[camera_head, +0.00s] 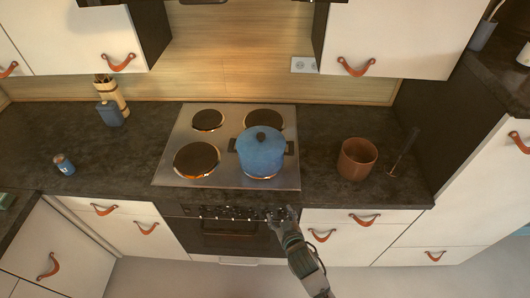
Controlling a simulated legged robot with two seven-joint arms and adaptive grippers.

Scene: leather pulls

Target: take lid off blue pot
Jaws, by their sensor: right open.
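The blue pot (262,158) stands on the front right burner of the steel hob. Its blue lid (261,139) with a dark knob (261,136) sits on top of it. Dark side handles stick out left and right of the pot. My right gripper (282,214) is open, in front of the hob's front edge near the oven knobs, below the pot in the picture and apart from it. My left gripper is not in view.
The hob (225,118) has other bare burners. A brown pot (357,159) and a dark upright holder (402,152) stand on the right counter. A blue jar (109,113) and a small shaker (64,164) stand at left. Upper cabinets hang above.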

